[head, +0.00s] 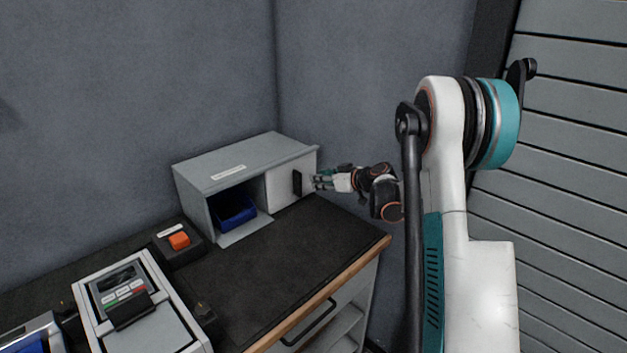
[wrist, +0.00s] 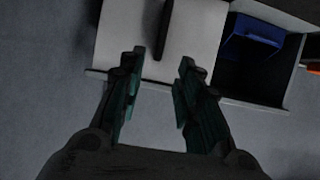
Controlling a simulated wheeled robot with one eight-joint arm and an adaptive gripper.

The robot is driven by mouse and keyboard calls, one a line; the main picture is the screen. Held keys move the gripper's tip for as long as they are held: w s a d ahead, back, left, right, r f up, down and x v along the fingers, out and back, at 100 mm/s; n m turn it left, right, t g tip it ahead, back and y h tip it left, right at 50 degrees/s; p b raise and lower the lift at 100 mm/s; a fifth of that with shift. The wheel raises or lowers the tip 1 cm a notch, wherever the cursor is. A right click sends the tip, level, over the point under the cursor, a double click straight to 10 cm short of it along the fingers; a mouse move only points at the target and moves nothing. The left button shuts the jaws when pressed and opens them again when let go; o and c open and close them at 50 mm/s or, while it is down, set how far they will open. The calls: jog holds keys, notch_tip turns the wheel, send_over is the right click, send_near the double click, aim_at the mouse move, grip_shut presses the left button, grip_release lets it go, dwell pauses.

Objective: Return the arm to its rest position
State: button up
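My gripper (head: 318,182) is at the right end of the grey cabinet (head: 228,168), close to the black handle (head: 297,183) on its white door panel (head: 283,187). In the wrist view, my gripper (wrist: 157,92) has its two green fingers apart with a gap between them. Nothing is held between the fingertips. The white door panel (wrist: 197,35) and the dark handle (wrist: 163,30) lie just beyond the fingertips. Whether a finger touches the handle cannot be told. My arm reaches in from the right of the head view.
The cabinet's left bay is open and holds a blue bin (head: 233,211). An orange button box (head: 179,241) and a device with a screen (head: 127,295) stand to the left on the dark worktop (head: 290,255). Walls are behind; a slatted shutter (head: 570,150) is at right.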

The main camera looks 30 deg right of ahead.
jog(key=shift+s+d+r, duration=0.15)
jog(key=shift+s+r, duration=0.05)
jog(key=shift+s, duration=0.25)
